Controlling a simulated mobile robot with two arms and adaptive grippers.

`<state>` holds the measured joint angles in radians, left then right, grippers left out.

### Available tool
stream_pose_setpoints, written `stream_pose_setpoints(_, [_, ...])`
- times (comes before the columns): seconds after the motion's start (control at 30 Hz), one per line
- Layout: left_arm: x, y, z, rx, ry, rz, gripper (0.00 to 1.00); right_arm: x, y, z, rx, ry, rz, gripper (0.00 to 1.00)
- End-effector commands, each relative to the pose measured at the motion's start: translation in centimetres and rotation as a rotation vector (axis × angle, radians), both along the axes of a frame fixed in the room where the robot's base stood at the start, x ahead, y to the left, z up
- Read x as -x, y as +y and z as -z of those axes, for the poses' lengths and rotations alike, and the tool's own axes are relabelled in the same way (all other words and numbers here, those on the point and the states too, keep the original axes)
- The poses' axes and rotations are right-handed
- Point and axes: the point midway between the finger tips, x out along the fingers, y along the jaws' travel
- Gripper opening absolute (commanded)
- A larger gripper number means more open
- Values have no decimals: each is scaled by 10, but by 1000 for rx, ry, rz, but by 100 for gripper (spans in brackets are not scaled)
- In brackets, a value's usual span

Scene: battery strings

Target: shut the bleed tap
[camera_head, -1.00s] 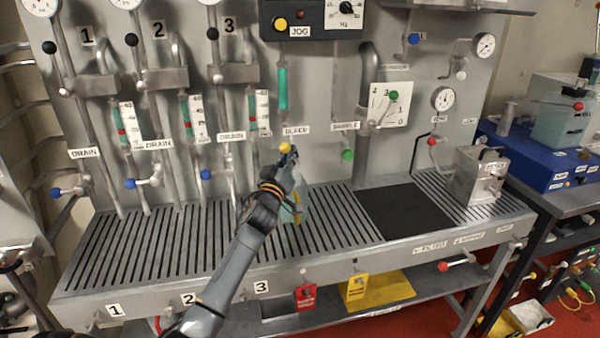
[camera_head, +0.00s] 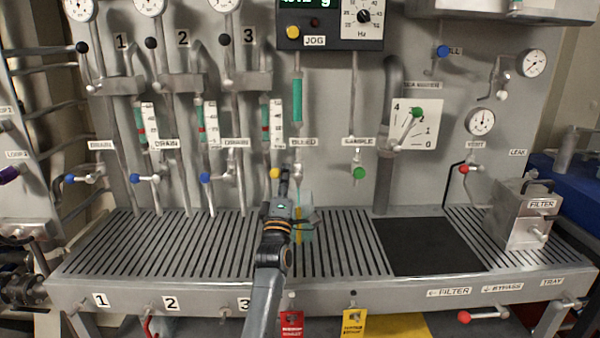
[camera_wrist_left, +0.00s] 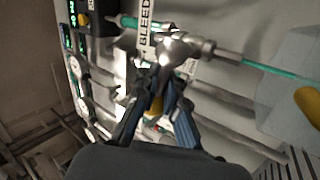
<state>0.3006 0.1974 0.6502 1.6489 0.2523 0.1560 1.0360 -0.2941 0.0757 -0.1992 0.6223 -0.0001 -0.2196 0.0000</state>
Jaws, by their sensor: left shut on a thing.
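The bleed tap has a yellow knob (camera_head: 275,173) below and left of the BLEED label (camera_head: 303,142) on the back panel. My left gripper (camera_head: 284,180) is at this tap, its arm coming up from the bottom of the head view. In the left wrist view, its two blue-grey fingers (camera_wrist_left: 157,115) are around the yellow knob (camera_wrist_left: 152,121), just below the metal tap body (camera_wrist_left: 178,48). The gripper is shut on the tap's handle; the fingers partly hide the knob. My right gripper is in neither current view.
A clear beaker (camera_head: 306,222) with something yellow at it stands on the slatted tray (camera_head: 340,235) beside my left gripper. The green-knobbed SAMPLE tap (camera_head: 359,173) is to the right. Blue-knobbed DRAIN taps (camera_head: 205,178) are to the left.

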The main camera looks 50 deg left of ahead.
Motion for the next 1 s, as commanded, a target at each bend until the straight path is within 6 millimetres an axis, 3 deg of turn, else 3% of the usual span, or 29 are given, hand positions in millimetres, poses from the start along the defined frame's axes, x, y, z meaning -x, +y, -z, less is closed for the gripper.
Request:
stream_pose_setpoints(0.03, [4,1,9,27,-16,-4,0,1,5,3,-5,0,0,33])
stream_pose_setpoints(0.3, [12,2,15,111,-108,-3,0,5,4,7,-4,6,-3,33])
stream_pose_setpoints(0.93, [13,2,18,147,-145,-2,0,9,-6,8,8,13,-1,33])
stream_pose_setpoints(1.0, [13,3,18,147,-145,-2,18,8,-6,8,8,12,-1,33])
